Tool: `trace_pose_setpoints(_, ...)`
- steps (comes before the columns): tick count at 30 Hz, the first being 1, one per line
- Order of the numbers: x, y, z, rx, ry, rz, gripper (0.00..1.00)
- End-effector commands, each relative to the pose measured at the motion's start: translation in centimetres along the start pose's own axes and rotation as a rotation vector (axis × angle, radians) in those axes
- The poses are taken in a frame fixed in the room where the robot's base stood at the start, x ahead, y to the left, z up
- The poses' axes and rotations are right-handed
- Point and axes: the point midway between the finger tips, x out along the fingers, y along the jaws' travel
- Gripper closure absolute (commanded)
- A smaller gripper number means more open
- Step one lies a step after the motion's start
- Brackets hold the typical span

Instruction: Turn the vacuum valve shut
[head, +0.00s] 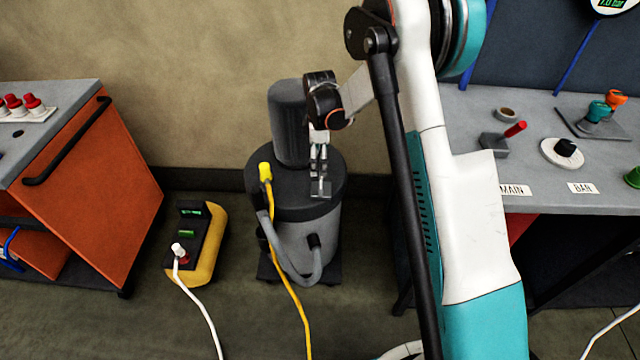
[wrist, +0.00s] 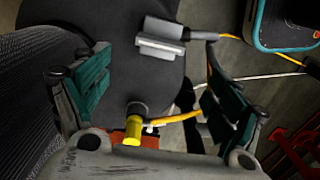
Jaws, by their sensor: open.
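My gripper (head: 319,168) hangs over the dark lid of a grey canister vacuum (head: 322,235), apparently open and empty. In the wrist view its two teal-padded fingers (wrist: 160,100) stand wide apart over the dark lid. A small yellow part with a dark collar (wrist: 133,130) shows low between them; I cannot tell what it is. A valve-like grey block with a red lever (head: 497,140) sits on the right bench near a "MAIN" label. A black knob on a white disc (head: 564,152) stands to its right. Which part is the vacuum valve is not clear.
A yellow power box (head: 199,245) with a white plug lies on the floor left of the vacuum. A yellow cable (head: 292,300) and a grey hose (head: 285,255) run down the vacuum's front. An orange cabinet (head: 110,190) stands at left. The grey bench (head: 470,105) is at right.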

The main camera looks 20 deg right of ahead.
Motion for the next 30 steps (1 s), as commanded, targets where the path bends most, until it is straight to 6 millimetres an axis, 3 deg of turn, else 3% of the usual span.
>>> trace_pose_setpoints(6,4.8,0.0,0.0,0.001,0.000,0.000,0.13)
trace_pose_setpoints(15,9.5,0.0,0.0,0.001,0.000,0.001,0.13)
trace_pose_setpoints(21,10.7,0.0,0.0,0.001,0.000,0.001,0.13)
trace_pose_setpoints(30,10.8,0.0,0.0,0.001,0.000,0.001,0.13)
